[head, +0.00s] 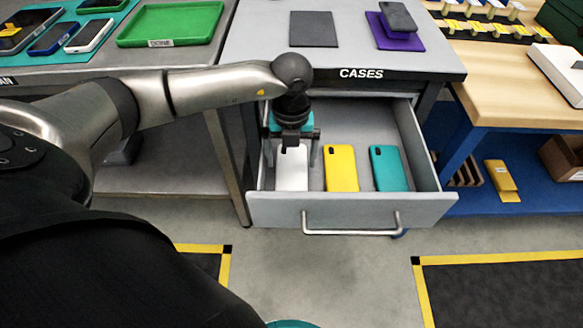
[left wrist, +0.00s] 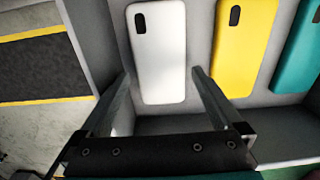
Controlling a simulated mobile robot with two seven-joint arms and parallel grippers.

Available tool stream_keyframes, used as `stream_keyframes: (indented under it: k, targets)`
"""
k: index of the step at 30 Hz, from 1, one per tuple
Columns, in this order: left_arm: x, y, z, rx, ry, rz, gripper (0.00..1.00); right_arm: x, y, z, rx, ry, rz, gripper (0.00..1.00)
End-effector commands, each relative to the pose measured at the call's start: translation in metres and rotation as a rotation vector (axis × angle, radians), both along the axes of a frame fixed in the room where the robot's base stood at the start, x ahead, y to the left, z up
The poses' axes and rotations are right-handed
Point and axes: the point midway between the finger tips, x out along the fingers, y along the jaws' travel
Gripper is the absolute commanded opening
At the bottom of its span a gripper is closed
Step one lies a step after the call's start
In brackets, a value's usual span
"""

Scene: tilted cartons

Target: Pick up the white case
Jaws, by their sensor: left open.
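The white case (head: 292,170) lies in the open drawer (head: 350,210) labelled CASES, at its left end. In the left wrist view the white case (left wrist: 158,55) lies with its camera cutout at the top left. My left gripper (head: 294,160) is over the white case and points down, its fingers on either side of the case's width. In the left wrist view the gripper (left wrist: 160,85) is open, with the lower part of the case between the fingertips. I cannot tell whether the fingers touch it. My right gripper is not in view.
A yellow case (head: 341,170) and a teal case (head: 388,168) lie to the right in the drawer. The drawer's left wall is close to my gripper. On the counter above are a grey mat (head: 313,29), a purple mat (head: 395,33) and a green tray (head: 170,24).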

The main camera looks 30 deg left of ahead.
Motion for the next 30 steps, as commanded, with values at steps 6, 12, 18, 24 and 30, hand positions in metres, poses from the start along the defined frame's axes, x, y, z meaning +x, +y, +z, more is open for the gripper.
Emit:
stream_keyframes:
  k: [6,12,18,24,30]
  targets:
    - [-0.002,-0.002,-0.023,-0.001,0.002,0.002,1.00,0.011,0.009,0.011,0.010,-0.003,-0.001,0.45]
    - [-0.002,-0.002,-0.033,0.000,0.001,0.000,1.00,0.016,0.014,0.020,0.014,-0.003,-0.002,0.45]
    - [-0.002,-0.002,-0.033,0.000,0.000,0.000,1.00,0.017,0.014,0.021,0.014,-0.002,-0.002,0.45]
    - [-0.002,-0.002,-0.033,-0.001,0.001,0.000,0.88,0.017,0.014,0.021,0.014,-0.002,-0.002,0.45]
    - [-0.002,-0.002,-0.033,-0.001,0.001,0.000,0.65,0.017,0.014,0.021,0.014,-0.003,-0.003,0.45]
